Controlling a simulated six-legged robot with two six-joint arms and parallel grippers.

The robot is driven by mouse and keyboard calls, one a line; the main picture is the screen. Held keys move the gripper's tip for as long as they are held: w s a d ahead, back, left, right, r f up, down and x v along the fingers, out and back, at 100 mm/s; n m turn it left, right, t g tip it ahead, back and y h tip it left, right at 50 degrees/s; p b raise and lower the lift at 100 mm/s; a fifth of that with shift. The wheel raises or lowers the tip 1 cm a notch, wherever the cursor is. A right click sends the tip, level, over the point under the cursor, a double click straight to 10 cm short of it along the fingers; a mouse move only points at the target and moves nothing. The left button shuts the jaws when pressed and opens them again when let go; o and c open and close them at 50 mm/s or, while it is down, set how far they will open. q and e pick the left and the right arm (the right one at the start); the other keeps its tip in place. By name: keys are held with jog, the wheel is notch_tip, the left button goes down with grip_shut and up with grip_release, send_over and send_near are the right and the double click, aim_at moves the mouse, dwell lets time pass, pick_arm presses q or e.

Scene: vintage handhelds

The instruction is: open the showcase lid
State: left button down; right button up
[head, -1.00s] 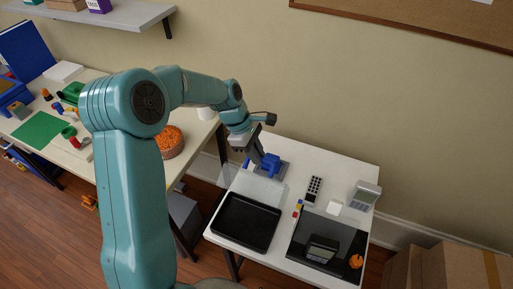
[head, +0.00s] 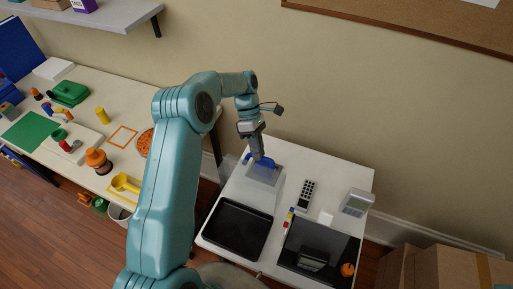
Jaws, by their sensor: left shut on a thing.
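The showcase is on the white table: a black shallow tray (head: 238,229) with a clear, pale lid panel (head: 252,196) at its back edge. The lid looks raised away from the tray, which is uncovered; its exact angle is hard to tell. My left gripper (head: 259,158) points down at the lid's far edge and is shut on it. My right gripper is not in view.
Right of the showcase are a dark mat (head: 335,245) with a handheld (head: 312,259) and an orange item (head: 347,269), a dark keypad device (head: 307,191) and a grey handheld (head: 356,203). Cardboard boxes (head: 440,272) stand lower right. A cluttered bench (head: 60,100) is at left.

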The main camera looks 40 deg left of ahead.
pick_arm(q)
jog(key=shift+w+a+f+g, duration=0.1)
jog(key=shift+w+f+g, duration=0.05)
jog(key=shift+w+g, duration=0.2)
dwell(0.3)
jog(key=c, duration=1.1)
grip_release()
jog(key=v, duration=0.7)
jog(key=shift+a, duration=0.2)
jog(key=shift+s, duration=0.15)
